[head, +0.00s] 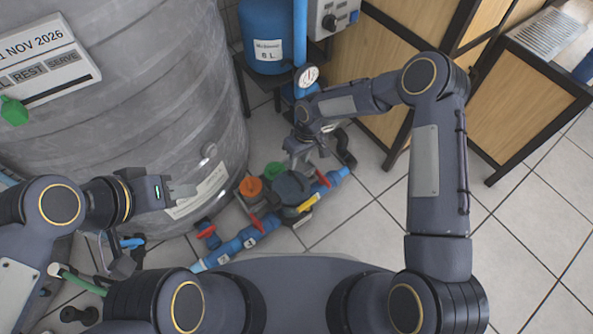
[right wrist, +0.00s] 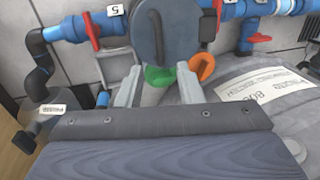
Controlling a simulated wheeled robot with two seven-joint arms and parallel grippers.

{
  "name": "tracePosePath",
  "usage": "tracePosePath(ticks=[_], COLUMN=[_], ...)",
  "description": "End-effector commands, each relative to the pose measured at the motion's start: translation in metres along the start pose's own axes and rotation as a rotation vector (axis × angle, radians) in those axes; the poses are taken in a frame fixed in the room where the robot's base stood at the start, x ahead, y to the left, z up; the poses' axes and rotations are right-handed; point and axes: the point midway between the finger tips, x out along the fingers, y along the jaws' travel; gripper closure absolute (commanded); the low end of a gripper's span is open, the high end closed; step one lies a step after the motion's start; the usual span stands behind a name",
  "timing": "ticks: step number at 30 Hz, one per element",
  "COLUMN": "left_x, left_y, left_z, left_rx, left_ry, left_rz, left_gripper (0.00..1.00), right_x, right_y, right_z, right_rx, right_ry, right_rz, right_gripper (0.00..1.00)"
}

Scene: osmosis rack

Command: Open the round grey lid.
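The round grey lid (head: 291,187) is a dark disc on the blue pipe assembly on the floor, beside the big grey tank. It also shows large at the top of the right wrist view (right wrist: 160,30), where it looks closed down. My right gripper (head: 306,158) is just above and behind the lid in the head view. In the right wrist view its two fingers (right wrist: 159,82) are apart with nothing gripped, and the lid lies beyond their tips. My left gripper (head: 183,192) is in front of the tank, away from the lid; its finger gap is not clear.
A green cap (head: 275,171) and an orange cap (head: 251,186) sit close to the lid. Red valve handles (head: 257,223) stick up from the blue pipe (head: 237,243). The grey tank (head: 140,110) bounds the left. Tiled floor (head: 370,235) is free on the right.

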Motion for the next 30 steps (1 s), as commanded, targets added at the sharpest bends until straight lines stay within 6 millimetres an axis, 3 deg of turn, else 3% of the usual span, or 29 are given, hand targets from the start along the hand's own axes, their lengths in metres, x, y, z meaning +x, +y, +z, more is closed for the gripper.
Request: tracePosePath(ticks=[3,9,21,29,30], left_x=[0.009,0.017,0.018,0.018,0.018], left_y=[-0.004,-0.008,-0.008,-0.008,-0.008], left_z=[0.005,0.009,0.009,0.009,0.009], left_rx=[0.000,0.000,0.000,0.000,0.000], left_ry=[0.000,0.000,0.000,0.000,0.000], left_rz=[0.000,0.000,0.000,0.000,0.000], left_gripper=[0.64,0.64,0.64,0.64,0.64], right_x=[0.025,0.051,0.059,0.059,0.059], right_y=[0.000,0.000,0.000,0.000,0.000], right_z=[0.001,0.001,0.001,0.001,0.001], right_rx=[0.001,0.000,0.001,0.001,0.001], right_ry=[-0.004,-0.003,-0.002,-0.002,-0.002], right_rz=[-0.002,-0.002,-0.001,-0.001,-0.001], right_gripper=[0.67,0.67,0.67,0.99,1.00])
